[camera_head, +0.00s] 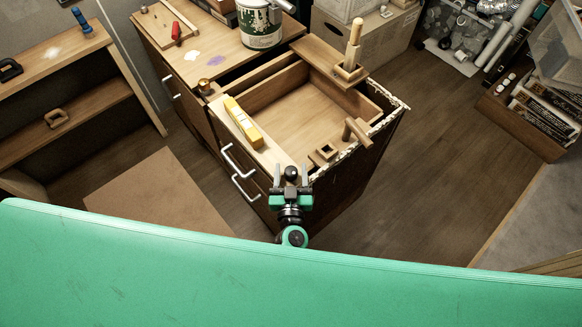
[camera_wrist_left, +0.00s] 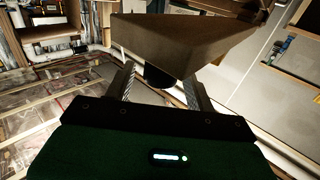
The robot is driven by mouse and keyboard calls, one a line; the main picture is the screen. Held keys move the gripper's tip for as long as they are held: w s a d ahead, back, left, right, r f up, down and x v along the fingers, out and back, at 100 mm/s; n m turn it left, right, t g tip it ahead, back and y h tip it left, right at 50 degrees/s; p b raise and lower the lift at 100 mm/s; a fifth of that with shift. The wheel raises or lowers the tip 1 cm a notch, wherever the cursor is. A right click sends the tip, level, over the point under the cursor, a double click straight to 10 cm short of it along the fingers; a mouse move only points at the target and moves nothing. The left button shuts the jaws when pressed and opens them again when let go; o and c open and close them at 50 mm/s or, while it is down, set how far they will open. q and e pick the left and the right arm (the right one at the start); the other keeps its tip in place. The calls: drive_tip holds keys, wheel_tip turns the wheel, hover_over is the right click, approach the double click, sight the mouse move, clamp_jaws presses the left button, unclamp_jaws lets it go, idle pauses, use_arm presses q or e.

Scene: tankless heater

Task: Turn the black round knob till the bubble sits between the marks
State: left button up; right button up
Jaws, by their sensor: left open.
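The black round knob (camera_head: 291,172) is at the near corner of the open-topped wooden cabinet. My left gripper (camera_head: 291,180) is open there, with one finger on each side of the knob. In the left wrist view the dark knob (camera_wrist_left: 158,77) shows between the two open fingers (camera_wrist_left: 158,88), under a brown wooden part. Whether the fingers touch it I cannot tell. A yellow spirit level (camera_head: 243,121) lies on the cabinet's left rim. Its bubble and marks are too small to read. My right gripper is not in view.
The cabinet's rim (camera_head: 262,151) has a wooden peg (camera_head: 353,50) and small wooden blocks on it. White handles (camera_head: 238,160) stick out on its left face, close to my left gripper. A paint can (camera_head: 260,25) stands behind. Open floor (camera_head: 430,170) lies to the right.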

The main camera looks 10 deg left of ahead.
use_arm(q)
drive_tip(key=shift+w, duration=0.35)
drive_tip(key=c, duration=1)
